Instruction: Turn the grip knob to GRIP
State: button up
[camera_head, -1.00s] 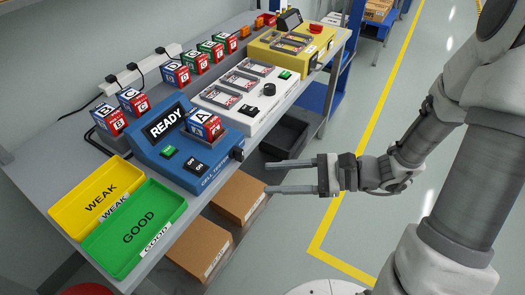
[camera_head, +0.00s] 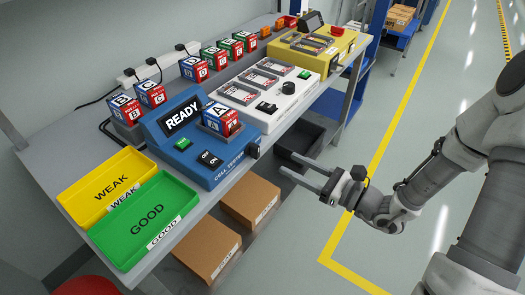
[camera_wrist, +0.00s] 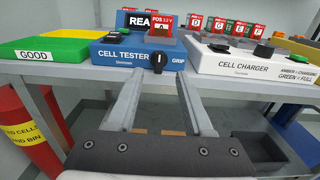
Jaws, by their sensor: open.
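The blue cell tester (camera_head: 200,145) stands on the bench with READY on its screen and a cell marked A (camera_head: 220,119) in its socket. The black grip knob (camera_wrist: 159,62) is on the tester's front face, with a white mark standing about upright. The word GRIP is printed to its right. In the head view the knob (camera_head: 253,150) shows at the tester's right front corner. My gripper (camera_head: 287,163) is open and empty in front of the bench, its fingers pointing toward the tester. In the wrist view the knob appears between the fingertips (camera_wrist: 155,73), apart from them.
The white cell charger (camera_head: 270,94) stands right of the tester. The green GOOD tray (camera_head: 148,222) and yellow WEAK tray (camera_head: 107,187) lie left. Cardboard boxes (camera_head: 250,200) and a dark bin (camera_head: 303,137) sit below the bench top. The floor beside the bench is clear.

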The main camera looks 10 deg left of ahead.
aim_at(259, 148)
jog(key=b+x, duration=0.1)
jog(key=x, duration=0.9)
jog(key=shift+c, duration=0.2)
grip_shut()
